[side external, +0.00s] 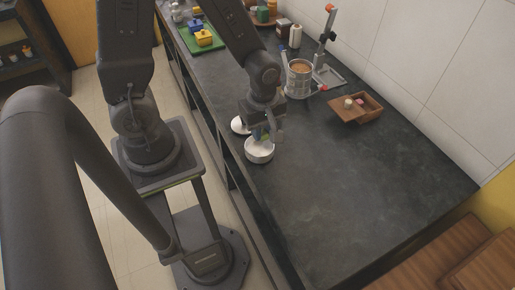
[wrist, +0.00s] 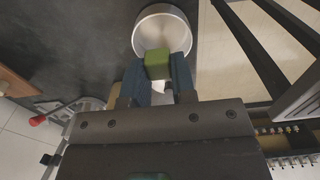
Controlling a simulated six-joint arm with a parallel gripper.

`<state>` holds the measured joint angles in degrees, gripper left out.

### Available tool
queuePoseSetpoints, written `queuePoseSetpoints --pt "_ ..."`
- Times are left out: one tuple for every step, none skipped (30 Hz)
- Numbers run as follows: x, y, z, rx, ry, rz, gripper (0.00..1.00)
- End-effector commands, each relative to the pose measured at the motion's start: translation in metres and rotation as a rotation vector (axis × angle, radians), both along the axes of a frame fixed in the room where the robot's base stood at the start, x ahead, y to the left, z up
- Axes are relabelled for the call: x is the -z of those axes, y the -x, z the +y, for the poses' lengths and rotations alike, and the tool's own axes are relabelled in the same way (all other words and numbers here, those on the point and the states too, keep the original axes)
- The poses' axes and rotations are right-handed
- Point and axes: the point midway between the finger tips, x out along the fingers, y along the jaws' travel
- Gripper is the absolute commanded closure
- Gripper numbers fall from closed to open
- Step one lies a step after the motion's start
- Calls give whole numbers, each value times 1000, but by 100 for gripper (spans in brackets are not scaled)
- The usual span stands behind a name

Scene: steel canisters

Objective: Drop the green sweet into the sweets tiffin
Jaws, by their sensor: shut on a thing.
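The green sweet (wrist: 158,64) is a small green block pinched between the two fingertips of my gripper (wrist: 160,82) in the wrist view. In the side external view my gripper (side external: 262,135) points down over a round, open steel tin (side external: 260,155), which looks like the sweets tiffin, near the counter's front edge. The tin also shows in the wrist view (wrist: 176,14), with the sweet overlapping its near rim. I cannot tell the exact height of the sweet above the tin. A pale round lid (side external: 239,125) lies beside the tin, partly behind my gripper.
A wooden box (side external: 346,115) with small sweets sits to the right. A steel canister (side external: 299,85) with brown contents and a metal stand (side external: 328,72) are behind it. The right part of the dark counter (side external: 370,190) is clear.

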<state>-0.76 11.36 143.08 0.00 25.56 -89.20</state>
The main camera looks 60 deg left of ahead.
Motion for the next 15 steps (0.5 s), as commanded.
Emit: queuePoseSetpoints --pt "6 1 0 0 0 4 98" --pt "10 1 0 0 0 6 98" --pt "15 1 0 0 0 5 98" --pt "18 2 0 0 0 7 98" --pt "22 2 0 0 0 5 98" --pt "26 1 0 0 0 6 98" --pt "29 1 0 0 0 4 98" --pt "32 1 0 0 0 5 98" --pt "36 1 0 0 0 4 98" --pt "38 1 0 0 0 4 98" --pt "41 1 0 0 0 4 98" --pt "43 0 0 0 0 2 98" --pt "45 0 0 0 0 2 98" --pt "46 1 0 0 0 2 98" --pt "47 1 0 0 0 2 98"
